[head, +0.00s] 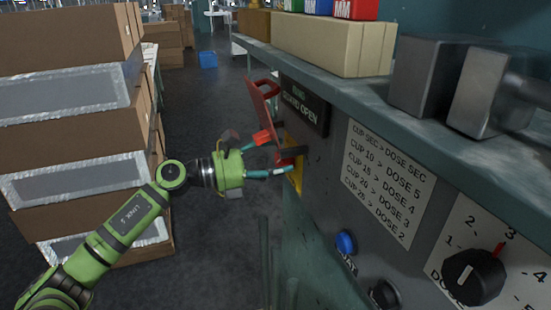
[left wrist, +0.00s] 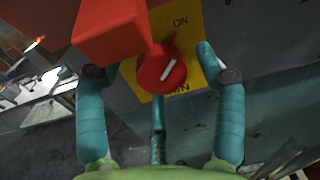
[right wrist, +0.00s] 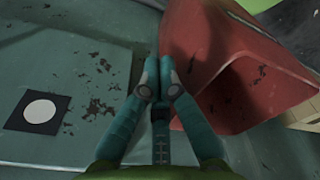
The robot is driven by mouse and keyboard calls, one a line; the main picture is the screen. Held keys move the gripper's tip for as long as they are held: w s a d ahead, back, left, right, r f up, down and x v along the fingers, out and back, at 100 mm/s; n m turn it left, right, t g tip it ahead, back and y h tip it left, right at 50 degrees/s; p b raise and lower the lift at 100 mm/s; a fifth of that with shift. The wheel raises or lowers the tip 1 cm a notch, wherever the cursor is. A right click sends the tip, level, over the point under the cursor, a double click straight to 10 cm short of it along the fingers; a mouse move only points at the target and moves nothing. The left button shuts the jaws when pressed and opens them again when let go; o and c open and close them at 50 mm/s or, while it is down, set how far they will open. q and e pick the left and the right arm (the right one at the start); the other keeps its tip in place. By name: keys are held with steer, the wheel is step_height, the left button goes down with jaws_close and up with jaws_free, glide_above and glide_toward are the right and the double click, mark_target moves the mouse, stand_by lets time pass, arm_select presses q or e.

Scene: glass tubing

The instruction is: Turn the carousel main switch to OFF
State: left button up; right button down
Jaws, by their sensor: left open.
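The main switch is a round red knob (left wrist: 162,68) with a white pointer line, on a yellow plate (left wrist: 205,72) marked ON at the top. The lower word is partly hidden. The white line is tilted, running from lower left to upper right. My left gripper (left wrist: 150,65) is open, its fingers on either side of the knob; I cannot tell whether they touch it. In the head view my left gripper (head: 283,154) is at the yellow plate (head: 297,178) on the panel's far end. My right gripper (right wrist: 160,80) is shut, with nothing visible between its fingertips.
A red block (left wrist: 110,30) covers the left fingertip in the left wrist view. The grey panel (head: 330,175) carries a dose dial (head: 474,277) and blue button (head: 346,243). Stacked cartons (head: 75,145) stand left. A red object (right wrist: 235,75) lies beside my right gripper.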

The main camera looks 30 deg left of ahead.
arm_select(q)
steer(key=shift+c, duration=0.4)
steer(key=c, duration=1.1)
steer(key=shift+o, duration=0.2)
steer(key=shift+n, duration=0.3)
steer(key=n, duration=0.3)
steer(key=shift+a+r+n, duration=0.1)
steer(key=shift+n, duration=0.3)
steer(key=n+p, duration=0.1)
steer(key=n, duration=0.2)
steer(key=shift+r+n, duration=0.1)
steer(key=shift+n, duration=0.2)
steer(key=n+p, duration=0.2)
steer(key=n, duration=0.2)
steer(key=shift+n+t, duration=0.4)
steer(key=n+p, duration=0.3)
steer(key=n, duration=0.2)
steer(key=shift+n+t, duration=0.3)
steer(key=shift+n, duration=0.1)
